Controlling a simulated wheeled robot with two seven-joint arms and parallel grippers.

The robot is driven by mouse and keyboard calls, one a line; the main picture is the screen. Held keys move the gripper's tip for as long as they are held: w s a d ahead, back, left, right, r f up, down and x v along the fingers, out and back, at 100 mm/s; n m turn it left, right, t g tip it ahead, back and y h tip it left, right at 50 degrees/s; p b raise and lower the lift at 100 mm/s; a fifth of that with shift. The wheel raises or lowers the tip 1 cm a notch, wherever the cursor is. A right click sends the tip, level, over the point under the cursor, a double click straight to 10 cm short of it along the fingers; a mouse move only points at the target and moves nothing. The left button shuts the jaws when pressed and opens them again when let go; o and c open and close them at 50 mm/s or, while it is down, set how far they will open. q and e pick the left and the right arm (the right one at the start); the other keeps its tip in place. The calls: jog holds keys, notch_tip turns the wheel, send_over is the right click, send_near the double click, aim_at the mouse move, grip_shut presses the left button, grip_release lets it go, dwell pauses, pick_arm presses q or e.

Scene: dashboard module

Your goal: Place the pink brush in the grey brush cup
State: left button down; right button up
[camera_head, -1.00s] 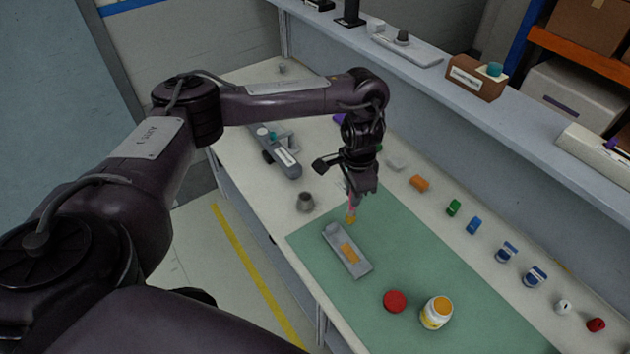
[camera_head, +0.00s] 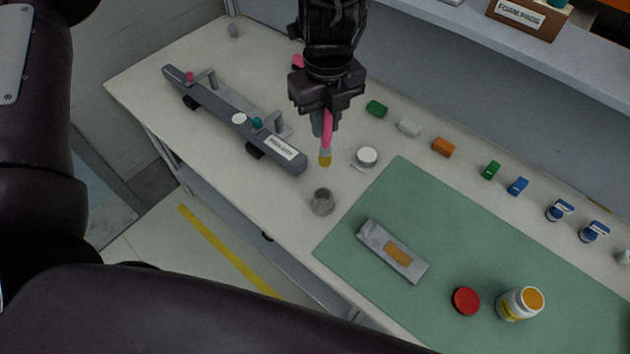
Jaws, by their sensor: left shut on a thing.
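The pink brush (camera_head: 327,130) has a pink handle and a yellowish tip (camera_head: 325,160) that points down. My left gripper (camera_head: 325,118) is shut on its handle and holds it upright above the table. The grey brush cup (camera_head: 322,201) is a small round cup standing on the white table, just off the left edge of the green mat. The brush tip shows above the cup in the picture, apart from it. The upper handle is hidden by the gripper. My right gripper is not in view.
A long grey rack (camera_head: 230,118) stands left of the cup. A white round lid (camera_head: 366,157) lies to its right. The green mat (camera_head: 470,230) holds a grey tray (camera_head: 370,230), a red lid (camera_head: 466,301) and a white-and-orange jar (camera_head: 519,303). Small coloured blocks line the back.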

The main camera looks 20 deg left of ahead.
aim_at(326, 147)
pick_arm(q)
notch_tip(326, 147, down, 7)
jog(key=shift+d+r, duration=0.1)
notch_tip(326, 147, down, 11)
jog(key=shift+r+b, duration=0.15)
jog(key=shift+b, duration=0.15)
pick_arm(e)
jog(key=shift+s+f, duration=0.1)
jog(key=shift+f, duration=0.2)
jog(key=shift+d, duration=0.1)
pick_arm(q)
jog(key=shift+f, duration=0.2)
jog(key=c, duration=1.3)
grip_release()
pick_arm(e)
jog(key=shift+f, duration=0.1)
